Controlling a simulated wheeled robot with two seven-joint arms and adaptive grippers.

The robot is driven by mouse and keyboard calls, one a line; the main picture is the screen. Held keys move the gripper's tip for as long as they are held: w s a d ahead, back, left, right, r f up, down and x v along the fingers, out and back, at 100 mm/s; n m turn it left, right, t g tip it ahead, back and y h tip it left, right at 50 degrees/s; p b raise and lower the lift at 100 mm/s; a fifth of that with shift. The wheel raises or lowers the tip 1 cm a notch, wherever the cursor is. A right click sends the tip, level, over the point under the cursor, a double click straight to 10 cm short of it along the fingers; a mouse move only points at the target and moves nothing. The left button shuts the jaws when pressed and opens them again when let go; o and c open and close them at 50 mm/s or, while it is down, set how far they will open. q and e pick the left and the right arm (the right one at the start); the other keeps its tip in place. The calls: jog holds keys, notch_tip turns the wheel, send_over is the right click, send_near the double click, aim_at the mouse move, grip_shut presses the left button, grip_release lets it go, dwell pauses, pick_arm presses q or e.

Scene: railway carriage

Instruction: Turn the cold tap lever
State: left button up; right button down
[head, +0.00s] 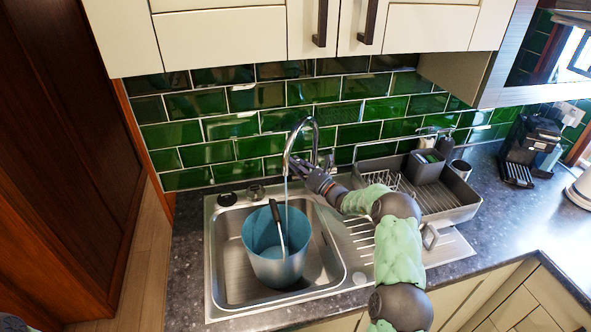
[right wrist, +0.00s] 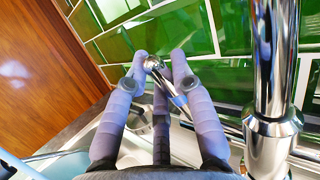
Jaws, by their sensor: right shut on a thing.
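The chrome tap (head: 314,135) stands behind the sink, its curved spout over the basin. My right gripper (head: 298,163) is at the tap's side. In the right wrist view my right gripper (right wrist: 158,62) is shut on the cold tap lever (right wrist: 179,100), a thin chrome rod with a blue band. The lever's rounded end lies between the fingertips. The tap's thick chrome body (right wrist: 270,120) stands to the right of the fingers. A thin pale stream (head: 287,205) runs down from the spout into a blue pot. My left gripper is not in view.
The blue pot (head: 262,268) stands in the steel sink (head: 225,285) with a black-handled utensil (head: 275,212) in it. A grey dish rack (head: 455,208) is right of the tap. A coffee machine (head: 530,150) stands farther right. Cream cupboards (head: 222,38) hang above.

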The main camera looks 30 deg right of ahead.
jog(key=n+b, duration=0.1)
jog(key=b, duration=0.1)
jog(key=s+n+t+y+b, duration=0.1)
jog(key=b, duration=0.1)
jog(key=shift+s+a+f+y, duration=0.2)
jog(key=shift+s+f+y, duration=0.05)
jog(key=shift+f+y, duration=0.1)
jog(key=c, duration=1)
grip_release()
jog(key=shift+r, duration=0.15)
notch_tip(320, 180, up, 10)
jog(key=shift+f, duration=0.15)
